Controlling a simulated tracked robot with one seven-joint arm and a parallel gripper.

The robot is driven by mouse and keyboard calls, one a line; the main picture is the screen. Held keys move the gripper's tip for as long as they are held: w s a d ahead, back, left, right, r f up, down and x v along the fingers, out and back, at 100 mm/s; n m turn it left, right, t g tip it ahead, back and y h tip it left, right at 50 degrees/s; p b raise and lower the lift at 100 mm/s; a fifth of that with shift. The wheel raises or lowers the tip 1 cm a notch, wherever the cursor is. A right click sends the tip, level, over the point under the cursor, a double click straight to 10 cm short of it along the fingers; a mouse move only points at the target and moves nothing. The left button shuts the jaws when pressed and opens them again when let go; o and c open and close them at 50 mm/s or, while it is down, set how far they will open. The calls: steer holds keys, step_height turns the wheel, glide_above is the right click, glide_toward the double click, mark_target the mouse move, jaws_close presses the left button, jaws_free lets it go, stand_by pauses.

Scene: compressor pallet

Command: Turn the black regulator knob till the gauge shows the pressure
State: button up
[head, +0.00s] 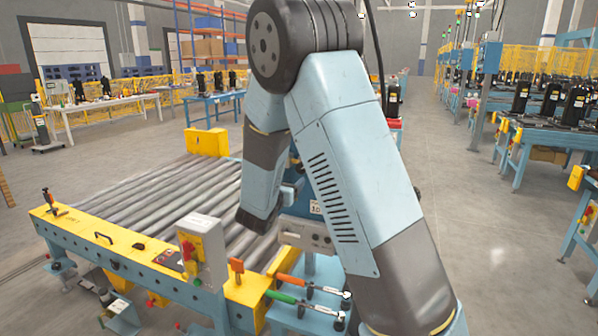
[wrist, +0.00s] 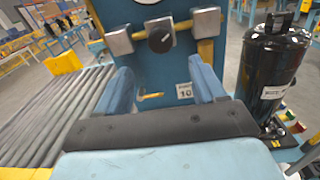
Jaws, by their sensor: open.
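The black regulator knob (wrist: 160,36) shows in the wrist view, with a pale mark on its face. It sits between two grey metal blocks (wrist: 118,41) on a blue panel (wrist: 150,68). The gauge (wrist: 148,1) is cut off by the top edge, so its reading is hidden. A label (wrist: 184,91) with the number 10 is low on the panel. My gripper (wrist: 163,80) is open, its two blue fingers apart with nothing between them. The knob appears beyond and above the fingertips, not between them. In the head view my arm hides the knob and gauge.
A black compressor tank (wrist: 273,62) stands right of the panel, close to my right finger. A roller conveyor (head: 150,200) with a yellow frame lies on the left. A grey control box (head: 203,250) and toggle clamps (head: 305,285) are near the front. Open floor (head: 490,240) is on the right.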

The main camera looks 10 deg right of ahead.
mark_target(300, 170)
steer(key=x, duration=1.1)
steer(key=shift+s, duration=0.1)
